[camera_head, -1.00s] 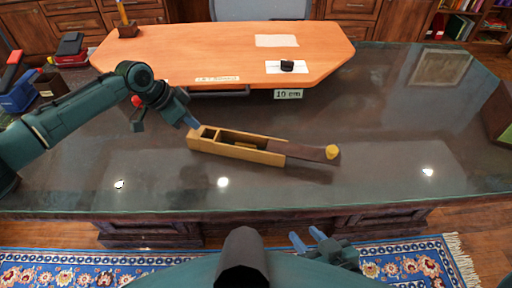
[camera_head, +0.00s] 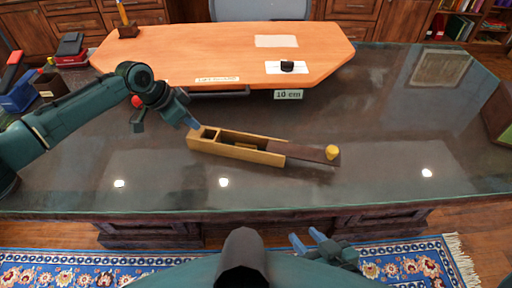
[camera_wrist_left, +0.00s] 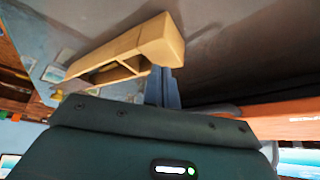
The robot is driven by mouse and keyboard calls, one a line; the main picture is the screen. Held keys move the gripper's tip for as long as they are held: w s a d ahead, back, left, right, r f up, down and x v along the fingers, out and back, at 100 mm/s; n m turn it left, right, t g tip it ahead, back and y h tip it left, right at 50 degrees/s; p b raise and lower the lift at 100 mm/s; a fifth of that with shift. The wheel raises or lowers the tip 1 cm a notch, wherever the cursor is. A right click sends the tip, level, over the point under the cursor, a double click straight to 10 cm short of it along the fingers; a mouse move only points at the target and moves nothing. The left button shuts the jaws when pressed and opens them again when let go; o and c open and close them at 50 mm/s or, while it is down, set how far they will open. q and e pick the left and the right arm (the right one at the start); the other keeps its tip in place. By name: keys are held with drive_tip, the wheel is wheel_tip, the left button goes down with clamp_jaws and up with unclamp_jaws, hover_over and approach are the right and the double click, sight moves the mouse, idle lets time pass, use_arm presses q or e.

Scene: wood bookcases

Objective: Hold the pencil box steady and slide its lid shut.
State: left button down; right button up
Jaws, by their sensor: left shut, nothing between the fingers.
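The yellow wooden pencil box (camera_head: 235,152) lies on the dark desk top, its left part uncovered and showing compartments. Its dark brown lid (camera_head: 310,153) sticks out far past the box's right end, with a yellow knob (camera_head: 332,152) at its tip. My left gripper (camera_head: 192,123) is shut and empty at the box's left end. In the left wrist view the blue fingers (camera_wrist_left: 163,90) are right by the end of the box (camera_wrist_left: 158,38); I cannot tell if they touch it. My right gripper (camera_head: 307,239) is open and empty, in front of the desk, away from the box.
A blue bin (camera_head: 20,93) and other small items stand at the far left. The desk top (camera_head: 400,135) right of the lid is clear.

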use_arm(q)
drive_tip(key=shift+f, duration=0.15)
idle(0.5)
drive_tip(key=shift+f, duration=0.4)
drive_tip(key=shift+s+f, duration=0.1)
